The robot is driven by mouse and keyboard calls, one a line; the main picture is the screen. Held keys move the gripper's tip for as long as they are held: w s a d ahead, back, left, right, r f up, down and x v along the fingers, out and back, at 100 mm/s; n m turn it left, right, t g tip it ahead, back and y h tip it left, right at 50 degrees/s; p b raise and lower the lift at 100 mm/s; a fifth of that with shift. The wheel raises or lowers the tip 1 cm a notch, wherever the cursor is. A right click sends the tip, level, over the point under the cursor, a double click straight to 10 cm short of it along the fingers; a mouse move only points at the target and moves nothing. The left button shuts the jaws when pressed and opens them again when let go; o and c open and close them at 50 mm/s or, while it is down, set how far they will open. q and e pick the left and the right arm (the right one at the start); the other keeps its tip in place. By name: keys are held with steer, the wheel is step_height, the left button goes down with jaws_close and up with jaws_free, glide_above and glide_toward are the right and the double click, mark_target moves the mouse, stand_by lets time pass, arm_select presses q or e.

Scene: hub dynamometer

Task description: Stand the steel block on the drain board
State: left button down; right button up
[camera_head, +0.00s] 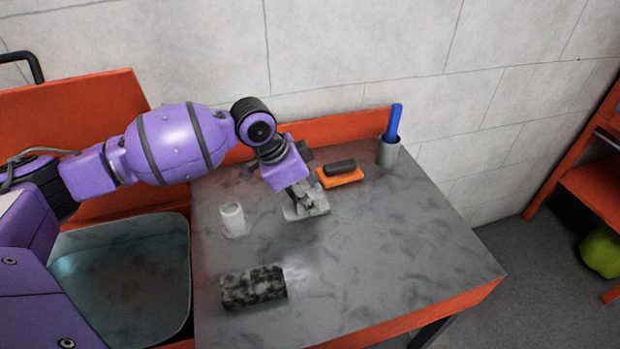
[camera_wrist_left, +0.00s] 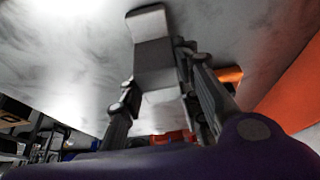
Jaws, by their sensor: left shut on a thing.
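My left gripper (camera_head: 303,203) reaches down over the grey, stained drain board (camera_head: 385,240) at its middle. It is shut on a light grey block, which I take for the steel block (camera_head: 293,212), seen small and partly hidden by the fingers. In the left wrist view the block (camera_wrist_left: 155,60) shows between the two fingers of the gripper (camera_wrist_left: 155,90), with a pale end face beyond them. The block is at or close to the board's surface; I cannot tell if it touches. My right gripper is not in view.
A white cup (camera_head: 232,218) stands left of the gripper. A dark mottled block (camera_head: 253,287) lies in front. Behind are an orange piece (camera_head: 345,179) with a dark bar (camera_head: 340,167) on it and a grey cup (camera_head: 388,153) holding a blue handle (camera_head: 394,122). A sink (camera_head: 188,260) adjoins left. The board's right is clear.

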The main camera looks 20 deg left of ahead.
arm_select(q)
steer(key=c, duration=1.3)
jaws_free()
steer(key=shift+f, duration=0.1)
steer(key=v, duration=1.2)
steer(key=shift+p, duration=0.35)
